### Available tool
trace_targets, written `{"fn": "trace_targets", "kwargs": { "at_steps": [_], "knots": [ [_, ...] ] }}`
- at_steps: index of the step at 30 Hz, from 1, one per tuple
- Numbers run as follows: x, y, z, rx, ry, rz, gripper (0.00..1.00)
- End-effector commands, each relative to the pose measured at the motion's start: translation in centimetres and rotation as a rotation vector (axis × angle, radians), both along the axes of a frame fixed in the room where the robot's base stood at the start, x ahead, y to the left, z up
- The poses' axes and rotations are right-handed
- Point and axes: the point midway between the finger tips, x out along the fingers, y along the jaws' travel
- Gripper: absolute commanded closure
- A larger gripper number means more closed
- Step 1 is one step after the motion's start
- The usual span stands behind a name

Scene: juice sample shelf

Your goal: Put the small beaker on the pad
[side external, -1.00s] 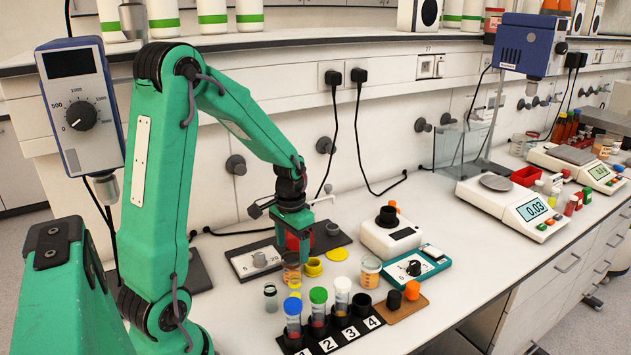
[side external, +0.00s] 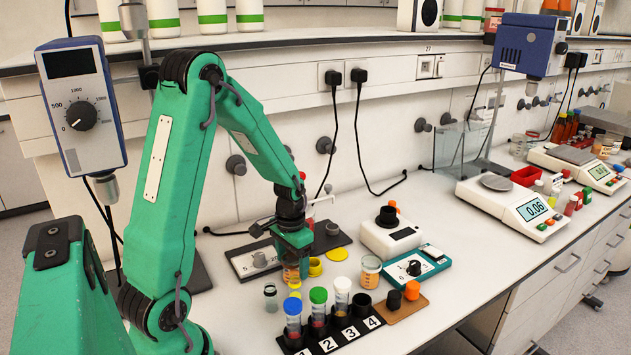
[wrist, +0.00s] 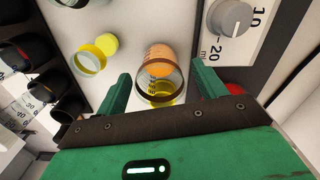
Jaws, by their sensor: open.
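A small clear beaker with orange contents and a dark rim (side external: 291,277) stands on the bench, partly hidden by my gripper (side external: 292,262). In the wrist view, the beaker (wrist: 160,68) is between the two green fingers of my gripper (wrist: 161,76). The fingers are open, with visible gaps on both sides of it. A second, similar beaker with orange contents (side external: 371,270) stands to the right. I cannot tell for sure which surface is the pad; a dark plate (side external: 322,245) lies behind my gripper.
A numbered black rack with capped tubes (side external: 330,335) is in front; a small glass vial (side external: 270,297) stands left. A teal device (side external: 415,267) is at right.

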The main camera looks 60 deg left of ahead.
Motion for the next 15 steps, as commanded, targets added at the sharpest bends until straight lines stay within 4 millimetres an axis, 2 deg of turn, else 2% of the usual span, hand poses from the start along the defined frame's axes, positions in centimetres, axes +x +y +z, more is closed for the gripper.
{"fn": "trace_targets", "kwargs": {
  "at_steps": [3, 10, 12, 15],
  "knots": [
    [0.01, 0.0, 0.02, 0.0, 0.0, 0.0, 0.32],
    [0.01, 0.0, 0.03, 0.0, 0.0, 0.0, 0.77],
    [0.02, 0.01, 0.03, 0.0, -0.001, 0.0, 0.82],
    [0.02, 0.01, 0.03, 0.0, -0.001, 0.0, 0.82]
  ]
}}
